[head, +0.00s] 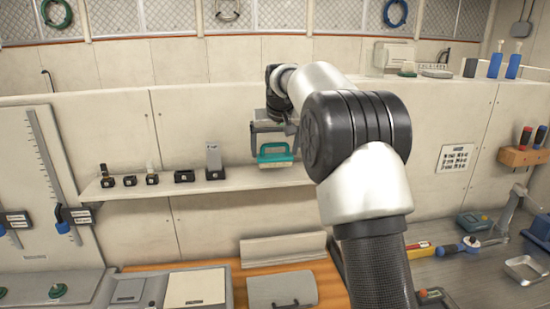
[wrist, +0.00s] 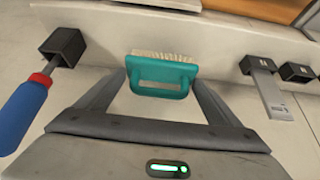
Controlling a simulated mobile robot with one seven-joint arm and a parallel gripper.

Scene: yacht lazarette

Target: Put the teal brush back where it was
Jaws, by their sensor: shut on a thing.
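The teal brush (head: 275,154) has pale bristles and a handle with an open loop. In the head view it is at the right of the wall shelf (head: 240,184). My gripper (head: 272,130) is directly above it, partly hidden by my arm. In the wrist view the brush (wrist: 160,78) lies between the two fingertips (wrist: 160,85), with its bristles facing away from my gripper. My gripper is shut on it. I cannot tell whether the brush touches the shelf.
Several black holders (head: 184,176) line the shelf, left of the brush. A grey upright piece (head: 214,161) stands in one. In the wrist view, a blue and red handled tool (wrist: 24,112) and a black holder (wrist: 63,46) are left of the brush; my arm hides that side in the head view.

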